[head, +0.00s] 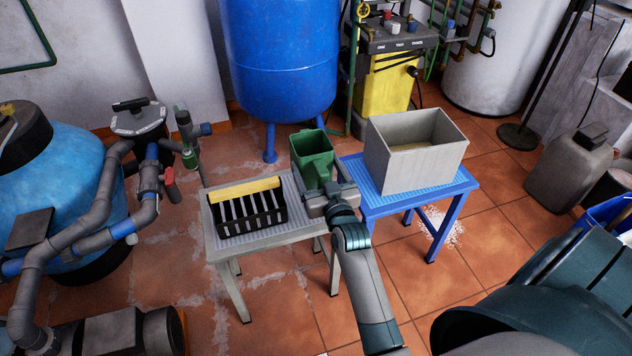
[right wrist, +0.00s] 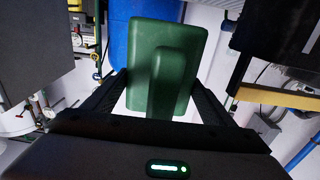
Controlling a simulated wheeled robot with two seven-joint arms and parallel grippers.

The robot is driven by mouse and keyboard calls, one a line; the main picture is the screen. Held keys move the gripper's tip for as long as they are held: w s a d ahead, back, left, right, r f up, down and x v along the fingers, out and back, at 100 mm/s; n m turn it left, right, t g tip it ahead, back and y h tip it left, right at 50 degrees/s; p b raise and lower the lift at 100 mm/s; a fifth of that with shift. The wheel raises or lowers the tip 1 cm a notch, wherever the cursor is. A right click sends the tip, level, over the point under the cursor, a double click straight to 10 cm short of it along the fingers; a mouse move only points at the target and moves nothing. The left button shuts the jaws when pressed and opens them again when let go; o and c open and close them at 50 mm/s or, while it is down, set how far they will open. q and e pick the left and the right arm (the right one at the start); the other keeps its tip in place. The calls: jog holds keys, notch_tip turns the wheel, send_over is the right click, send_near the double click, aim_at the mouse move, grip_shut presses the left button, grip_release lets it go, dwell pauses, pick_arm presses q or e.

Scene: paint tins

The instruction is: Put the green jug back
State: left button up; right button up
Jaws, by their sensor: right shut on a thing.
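The green jug (head: 312,158) is an open-topped, boxy container near the back right corner of the grey table, beside the blue table. My right gripper (head: 331,198) is shut on it from the near side. In the right wrist view the jug (right wrist: 176,55) fills the space in front of the right gripper (right wrist: 160,100), its handle facing the camera between the two fingers. Its opening faces up in the head view. I cannot tell whether its base touches the table. My left gripper is not in view.
A black crate (head: 262,216) with a yellow bar stands on the grey table (head: 240,243). A large grey open bin (head: 412,155) stands on the blue table (head: 385,205), close right of the jug. A blue tank (head: 280,60) stands behind. White grains (head: 440,228) lie on the floor.

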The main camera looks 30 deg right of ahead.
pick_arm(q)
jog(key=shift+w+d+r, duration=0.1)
pick_arm(e)
jog(key=shift+f, duration=0.1)
jog(key=shift+f, duration=0.2)
notch_tip(320, 180, down, 3)
jog(key=shift+f+b, duration=0.1)
jog(key=shift+b, duration=0.4)
jog(key=shift+f+p, duration=0.15)
jog(key=shift+p, duration=0.25)
jog(key=shift+f, duration=0.3)
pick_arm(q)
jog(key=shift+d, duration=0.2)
pick_arm(e)
jog(key=shift+f, duration=0.15)
